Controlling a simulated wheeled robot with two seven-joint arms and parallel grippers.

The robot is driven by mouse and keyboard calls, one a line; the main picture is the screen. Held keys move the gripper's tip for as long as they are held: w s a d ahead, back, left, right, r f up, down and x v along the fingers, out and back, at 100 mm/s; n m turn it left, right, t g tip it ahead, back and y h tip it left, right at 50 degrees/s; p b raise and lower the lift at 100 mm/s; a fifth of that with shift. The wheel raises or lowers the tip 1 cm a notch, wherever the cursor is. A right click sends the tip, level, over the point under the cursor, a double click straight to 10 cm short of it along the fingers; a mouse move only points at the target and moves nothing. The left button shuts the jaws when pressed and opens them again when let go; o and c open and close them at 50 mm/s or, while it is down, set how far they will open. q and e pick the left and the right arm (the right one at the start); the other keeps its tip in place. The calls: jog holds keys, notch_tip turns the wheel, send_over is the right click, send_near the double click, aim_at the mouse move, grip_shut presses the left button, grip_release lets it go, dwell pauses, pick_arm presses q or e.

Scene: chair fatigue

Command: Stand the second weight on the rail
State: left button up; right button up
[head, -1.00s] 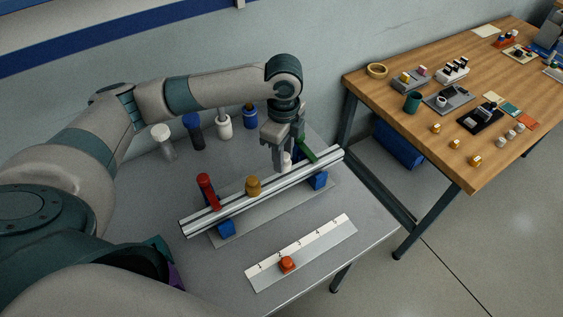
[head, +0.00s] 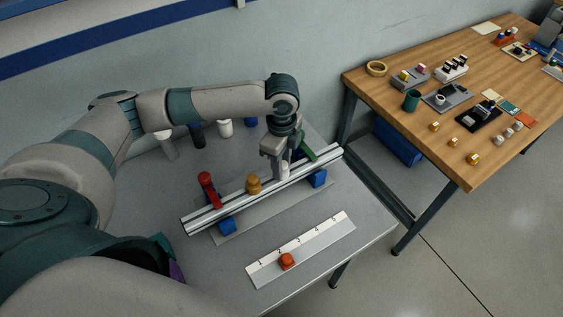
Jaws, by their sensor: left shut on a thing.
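The silver rail (head: 230,209) lies across two blue supports, the nearer (head: 227,225) and the farther (head: 318,178), on the grey table. A brass-coloured weight (head: 253,184) stands upright on the rail near its middle. My left gripper (head: 280,169) points down over the rail, right of the brass weight. It is shut on a small white weight (head: 285,170), which the fingers partly hide. The white weight is at the rail's top; I cannot tell whether it touches. My right gripper is not in view.
A red lever (head: 208,188) and a green lever (head: 307,147) stand at the rail. A numbered scale strip (head: 325,238) with an orange marker (head: 287,260) lies in front. Several bottle-like pieces, one white (head: 225,129), stand behind, partly under my arm. A wooden table (head: 460,90) stands right.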

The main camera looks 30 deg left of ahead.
pick_arm(q)
jog(key=o, duration=1.2)
jog(key=shift+f, duration=0.1)
jog(key=shift+r+b, duration=0.3)
jog(key=shift+r, duration=0.5)
notch_tip(320, 180, up, 11)
jog(key=b, duration=0.2)
jog(key=shift+f+b, duration=0.15)
jog(key=shift+b, duration=0.15)
